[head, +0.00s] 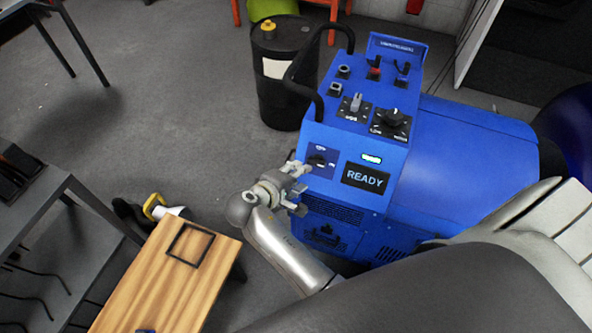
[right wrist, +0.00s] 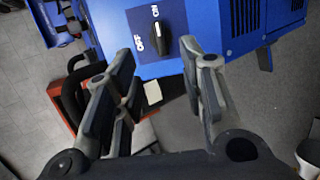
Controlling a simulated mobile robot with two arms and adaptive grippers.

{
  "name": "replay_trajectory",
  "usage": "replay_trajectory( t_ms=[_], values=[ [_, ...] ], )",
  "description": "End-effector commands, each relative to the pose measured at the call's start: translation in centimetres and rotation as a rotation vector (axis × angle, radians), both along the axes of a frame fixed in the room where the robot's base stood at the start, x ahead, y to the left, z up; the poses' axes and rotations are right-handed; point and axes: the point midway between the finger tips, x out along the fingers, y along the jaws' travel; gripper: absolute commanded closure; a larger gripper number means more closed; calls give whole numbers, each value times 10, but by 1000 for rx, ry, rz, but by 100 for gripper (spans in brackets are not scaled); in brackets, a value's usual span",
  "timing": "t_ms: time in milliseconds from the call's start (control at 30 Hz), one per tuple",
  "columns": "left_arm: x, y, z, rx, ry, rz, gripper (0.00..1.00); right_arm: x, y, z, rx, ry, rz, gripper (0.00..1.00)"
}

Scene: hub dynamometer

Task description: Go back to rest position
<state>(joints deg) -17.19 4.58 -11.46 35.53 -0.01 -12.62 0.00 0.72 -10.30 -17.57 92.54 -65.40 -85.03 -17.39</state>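My right gripper (head: 298,188) is in front of the blue machine (head: 455,155), close to its front panel. In the right wrist view my right gripper (right wrist: 162,85) has its fingers spread, with nothing between them. A black rotary knob (head: 316,160) sits on the panel just beyond the fingertips. In the right wrist view the knob (right wrist: 163,38) shows beside the labels OFF and ON, apart from the fingers. A dark display (head: 366,178) on the machine reads READY. My left gripper is not in view.
A wooden-topped bench (head: 165,280) stands at the lower left, near a dark metal shelf (head: 35,220). A black drum (head: 283,75) stands behind the machine's left side, near its black handle (head: 318,65). Grey floor is open at the upper left.

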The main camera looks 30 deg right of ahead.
Motion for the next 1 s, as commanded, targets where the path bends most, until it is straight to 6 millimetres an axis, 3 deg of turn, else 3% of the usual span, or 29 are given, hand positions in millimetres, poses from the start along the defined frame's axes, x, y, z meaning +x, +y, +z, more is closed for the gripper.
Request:
replay_trajectory(
  t_ms=[233, 333, 467, 567, 667, 800, 900, 1000],
  values=[
    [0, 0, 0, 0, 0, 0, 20, 0, 0, -1, 1, 1, 1, 62],
    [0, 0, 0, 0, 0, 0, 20, -1, 2, -15, 14, 18, 23, 62],
    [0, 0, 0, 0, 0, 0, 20, -10, 10, -74, 88, 82, 100, 62],
    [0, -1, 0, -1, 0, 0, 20, -32, 21, -143, 199, 151, 166, 62],
    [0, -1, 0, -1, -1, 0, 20, -69, 31, -211, 334, 211, 200, 62],
    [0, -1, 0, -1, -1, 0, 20, -140, 39, -293, 535, 277, 176, 62],
    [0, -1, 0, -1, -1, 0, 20, -201, 39, -340, 678, 300, 108, 62],
    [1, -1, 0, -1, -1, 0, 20, -265, 31, -375, 803, 299, 2, 62]
  ],
)
